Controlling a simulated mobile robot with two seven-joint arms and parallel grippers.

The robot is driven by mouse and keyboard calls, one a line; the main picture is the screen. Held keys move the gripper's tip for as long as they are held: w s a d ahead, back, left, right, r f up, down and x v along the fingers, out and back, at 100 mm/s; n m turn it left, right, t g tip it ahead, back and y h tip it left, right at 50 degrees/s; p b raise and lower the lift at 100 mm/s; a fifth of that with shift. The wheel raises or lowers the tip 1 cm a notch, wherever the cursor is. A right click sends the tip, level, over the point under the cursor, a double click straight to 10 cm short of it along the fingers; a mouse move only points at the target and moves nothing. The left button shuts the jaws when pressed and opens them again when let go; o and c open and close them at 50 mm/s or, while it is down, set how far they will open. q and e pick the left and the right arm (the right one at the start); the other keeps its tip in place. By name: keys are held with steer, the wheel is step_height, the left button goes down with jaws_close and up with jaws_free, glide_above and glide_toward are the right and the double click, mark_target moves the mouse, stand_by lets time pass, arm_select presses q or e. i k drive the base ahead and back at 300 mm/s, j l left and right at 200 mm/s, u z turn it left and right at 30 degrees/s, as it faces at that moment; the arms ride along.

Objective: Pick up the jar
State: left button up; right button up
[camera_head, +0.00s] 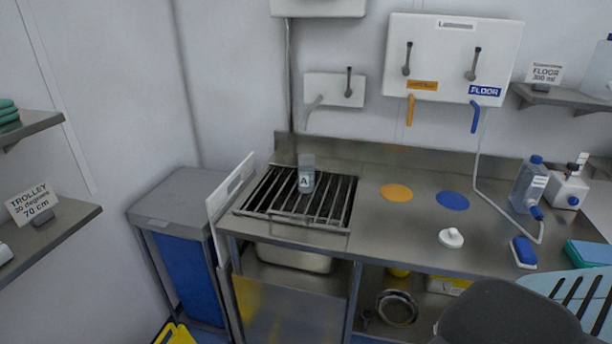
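The jar (306,175) is a small, clear-looking container with a white label marked "A". It stands upright on the metal grate (270,206) set in the left part of the steel counter, near the grate's back edge. Nothing touches it except the grate under it. Neither of my grippers can be made out in the head view.
The steel counter (400,222) has orange and blue discs and a small white knobbed object (451,238). Bottles (529,187) and a blue-and-white brush or sponge (524,252) are at right. A blue bin (185,262) stands left. The wall dispenser (452,60) hangs above.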

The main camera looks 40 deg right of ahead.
mark_target(306, 162)
steer(key=i+z, duration=0.45)
steer(key=i+j+z, duration=0.15)
steer(key=z, duration=0.3)
steer(key=i, duration=0.1)
